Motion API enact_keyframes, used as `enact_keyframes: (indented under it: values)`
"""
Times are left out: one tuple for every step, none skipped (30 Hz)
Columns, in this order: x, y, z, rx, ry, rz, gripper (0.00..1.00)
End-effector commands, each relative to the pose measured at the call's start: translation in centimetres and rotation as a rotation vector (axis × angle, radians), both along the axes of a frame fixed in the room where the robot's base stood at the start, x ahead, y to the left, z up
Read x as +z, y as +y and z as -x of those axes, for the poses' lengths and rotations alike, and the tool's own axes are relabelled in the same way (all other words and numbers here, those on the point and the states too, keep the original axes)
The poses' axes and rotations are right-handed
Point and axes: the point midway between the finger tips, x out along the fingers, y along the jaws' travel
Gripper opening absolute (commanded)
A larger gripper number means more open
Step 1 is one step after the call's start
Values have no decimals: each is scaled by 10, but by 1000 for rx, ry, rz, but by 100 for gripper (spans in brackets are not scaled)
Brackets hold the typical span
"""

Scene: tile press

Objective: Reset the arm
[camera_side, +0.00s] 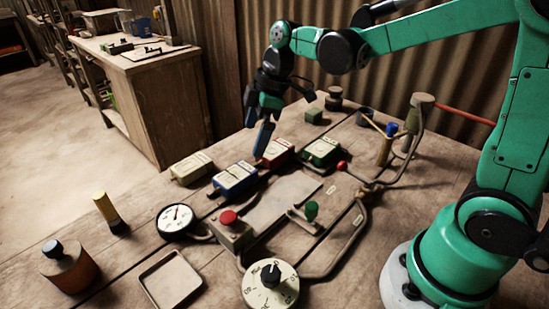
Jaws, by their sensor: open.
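My gripper (264,139) points down over the back middle of the wooden table (130,262). Its jaws are open, and nothing shows between them. The fingertips are just above or beside a blue tile box (236,177) and a red tile box (277,153); I cannot tell whether they touch either. A cream box (192,168) lies to the left and a green box (321,151) to the right. My green arm reaches in from the right edge of the view.
A press plate (285,202) lies mid-table, with a red button box (232,230), a gauge (175,219), a dial (270,284) and a green-knobbed lever (311,211) around it. A red-knobbed lever (342,166) stands right. An empty tray (170,279) sits front left.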

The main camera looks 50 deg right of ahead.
Motion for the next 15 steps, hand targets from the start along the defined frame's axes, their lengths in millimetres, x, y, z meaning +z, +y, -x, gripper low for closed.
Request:
enact_keyframes:
  values:
    - [7, 0, 12, -95, -17, 5, 100]
    - [10, -1, 18, -158, -28, 5, 100]
    - [14, -2, 26, -240, -45, 2, 100]
    - [17, -2, 32, -302, -58, -1, 100]
    - [19, -3, 38, -361, -74, -8, 100]
    - [20, -4, 46, -440, -94, -18, 100]
    - [21, -5, 52, -499, -111, -28, 100]
    - [22, -6, 57, -554, -127, -40, 100]
    - [22, -7, 64, -623, -149, -57, 100]
    - [21, -8, 69, -672, -165, -71, 100]
    - [21, -8, 73, -717, -179, -86, 100]
    - [20, -9, 78, -771, -197, -106, 100]
    - [19, -10, 81, -807, -209, -121, 100]
    - [18, -11, 84, -840, -220, -134, 100]
    - [17, -11, 87, -875, -234, -151, 100]
